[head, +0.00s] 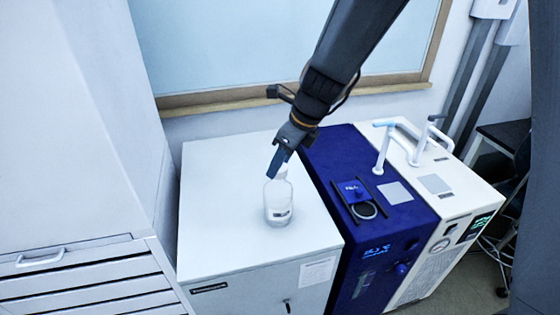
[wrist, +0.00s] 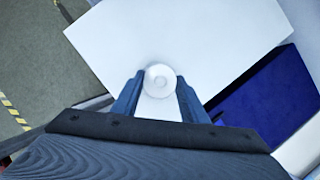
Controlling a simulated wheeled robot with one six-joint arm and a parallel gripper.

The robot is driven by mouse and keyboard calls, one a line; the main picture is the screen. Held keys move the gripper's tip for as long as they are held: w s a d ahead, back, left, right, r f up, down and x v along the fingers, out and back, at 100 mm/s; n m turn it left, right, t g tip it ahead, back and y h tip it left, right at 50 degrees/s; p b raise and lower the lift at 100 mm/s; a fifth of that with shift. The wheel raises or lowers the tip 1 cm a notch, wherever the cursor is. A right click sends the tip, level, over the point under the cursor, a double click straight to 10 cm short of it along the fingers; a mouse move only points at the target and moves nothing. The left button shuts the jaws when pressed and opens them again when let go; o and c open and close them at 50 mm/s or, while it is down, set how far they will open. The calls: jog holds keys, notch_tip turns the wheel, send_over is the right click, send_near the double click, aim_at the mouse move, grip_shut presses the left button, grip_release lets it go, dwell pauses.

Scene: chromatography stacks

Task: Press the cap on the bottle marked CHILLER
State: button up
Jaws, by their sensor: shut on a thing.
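A clear-white bottle (head: 278,207) stands upright on the white cabinet top. Its small dark label is too small to read, so I cannot tell if it says CHILLER. My gripper (head: 279,164) points down at the bottle's top and is shut on a white cap (head: 281,172). In the wrist view the round white cap (wrist: 160,77) sits between the two blue fingertips of my gripper (wrist: 159,92). The cap is right at the bottle's neck. I cannot tell whether it is seated or just resting there, as the fingers partly hide it.
The white cabinet (head: 215,175) has clear room around the bottle. A dark blue machine (head: 340,150) with a round dial stands close on its right, then a white machine (head: 455,185) with white pipes. White drawers (head: 85,280) stand at the left. A window is behind.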

jog(key=o, duration=1.6)
jog(key=shift+r+p, duration=1.15)
jog(key=shift+p, duration=0.2)
jog(key=shift+r, duration=2.35)
grip_shut()
